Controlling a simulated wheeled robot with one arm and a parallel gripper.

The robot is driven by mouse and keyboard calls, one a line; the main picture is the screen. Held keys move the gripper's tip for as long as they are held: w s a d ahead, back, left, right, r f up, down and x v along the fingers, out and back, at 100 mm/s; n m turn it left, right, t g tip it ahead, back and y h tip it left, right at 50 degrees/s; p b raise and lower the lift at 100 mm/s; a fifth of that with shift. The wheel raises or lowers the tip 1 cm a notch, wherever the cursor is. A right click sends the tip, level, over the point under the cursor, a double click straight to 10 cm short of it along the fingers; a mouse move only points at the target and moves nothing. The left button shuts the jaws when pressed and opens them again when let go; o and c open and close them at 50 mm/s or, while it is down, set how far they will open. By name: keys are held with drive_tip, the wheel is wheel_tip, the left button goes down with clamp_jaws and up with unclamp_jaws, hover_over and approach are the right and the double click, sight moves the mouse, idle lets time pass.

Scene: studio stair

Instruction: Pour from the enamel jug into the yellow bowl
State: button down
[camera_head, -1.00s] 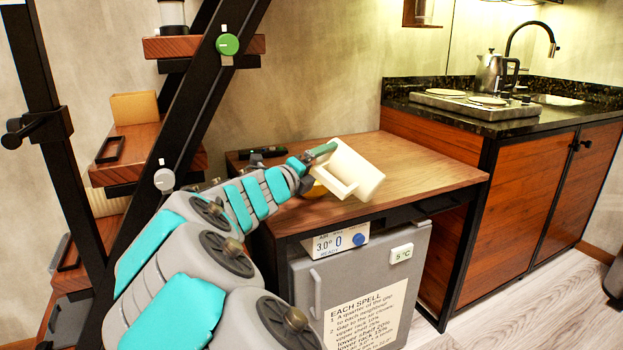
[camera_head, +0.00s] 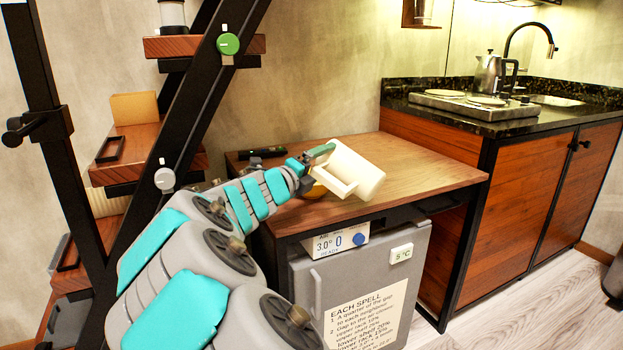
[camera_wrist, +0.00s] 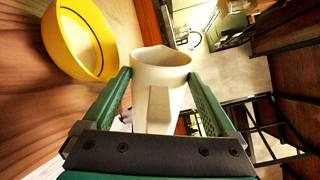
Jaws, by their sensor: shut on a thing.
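The cream enamel jug (camera_head: 358,172) is held tilted above the wooden table in the head view. My gripper (camera_head: 318,158) is shut on it. In the wrist view the jug (camera_wrist: 160,75) sits between the green fingers of my gripper (camera_wrist: 158,97), its open mouth facing away from the camera. The yellow bowl (camera_wrist: 82,38) stands on the table beside the jug in the wrist view, with a dark line inside it. In the head view only a small part of the bowl (camera_head: 316,191) shows, behind my arm and the jug. I see no liquid.
The wooden table (camera_head: 425,165) is clear to the right of the jug. A dark small object (camera_head: 262,153) lies at its back left. A grey fridge (camera_head: 380,260) stands beneath. Stairs with black rails (camera_head: 190,100) rise at left; a kitchen counter (camera_head: 470,112) stands at right.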

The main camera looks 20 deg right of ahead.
drive_tip(key=shift+f+n, duration=0.15)
drive_tip(key=shift+n, duration=0.15)
idle(0.5)
drive_tip(key=shift+w+a+n+p, duration=0.3)
drive_tip(key=shift+w+n+p, duration=0.15)
drive_tip(key=shift+p, duration=0.25)
idle(1.5)
